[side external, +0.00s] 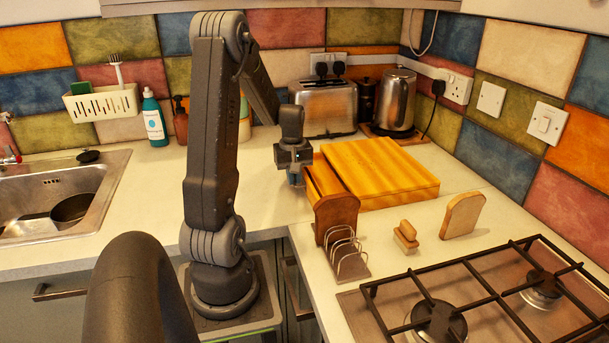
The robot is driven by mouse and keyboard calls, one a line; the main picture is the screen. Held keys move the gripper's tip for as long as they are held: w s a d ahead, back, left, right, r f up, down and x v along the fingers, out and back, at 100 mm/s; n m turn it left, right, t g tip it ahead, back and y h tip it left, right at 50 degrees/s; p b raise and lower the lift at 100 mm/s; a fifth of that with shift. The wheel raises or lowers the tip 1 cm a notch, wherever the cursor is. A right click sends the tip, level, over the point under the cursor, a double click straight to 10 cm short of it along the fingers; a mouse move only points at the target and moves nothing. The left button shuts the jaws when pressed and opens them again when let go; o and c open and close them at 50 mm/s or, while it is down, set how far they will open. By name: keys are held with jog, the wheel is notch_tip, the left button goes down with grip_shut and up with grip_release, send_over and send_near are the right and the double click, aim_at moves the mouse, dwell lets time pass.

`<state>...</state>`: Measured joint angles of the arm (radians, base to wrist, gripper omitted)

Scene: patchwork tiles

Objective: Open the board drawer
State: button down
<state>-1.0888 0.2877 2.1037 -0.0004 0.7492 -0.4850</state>
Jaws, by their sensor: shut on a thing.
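The wooden board (385,168) lies on the counter corner in front of the toaster and kettle. Its drawer (322,178) shows at the left side as a lower wooden part sticking out from under the board's top. My gripper (294,179) points down at the drawer's left end, with its fingers shut on the drawer there. The handle is hidden by the fingers, and the exact grip is too small to make out.
A toast rack (350,259) with a brown slice (336,214) stands close in front of the drawer. A small wooden piece (405,236), a bread slice (463,216) and the gas hob (480,300) are to the right. Counter left of my gripper (265,190) is clear.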

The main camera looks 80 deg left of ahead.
jog(key=shift+s, duration=0.1)
jog(key=c, duration=1.5)
grip_release()
jog(key=shift+r, duration=0.1)
notch_tip(320, 180, up, 14)
jog(key=shift+f, duration=0.15)
